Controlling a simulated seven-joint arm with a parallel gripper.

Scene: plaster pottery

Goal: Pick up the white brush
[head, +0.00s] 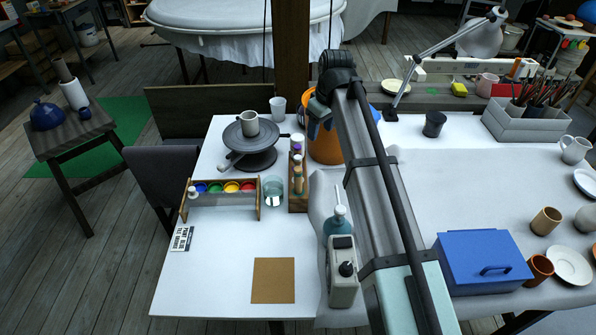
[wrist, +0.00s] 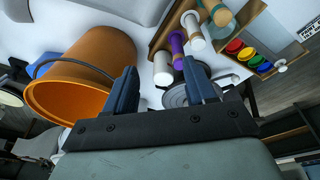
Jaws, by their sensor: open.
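I cannot pick out a white brush for certain. A pale slim piece with a rounded end (head: 225,165) lies at the left edge of the dark round turntable (head: 250,158); I cannot tell if it is the brush. Several brushes (head: 540,90) with dark handles stand in a grey box at the right. My gripper (head: 316,125) is open and empty above the table, by the orange bucket. In the wrist view its two blue fingers (wrist: 162,88) stand apart, with part of the turntable (wrist: 190,94) behind them.
The orange bucket (head: 325,148) stands close under my gripper. A paint rack (head: 222,198) and glass jar (head: 273,190) are in front. The front-left table is mostly clear.

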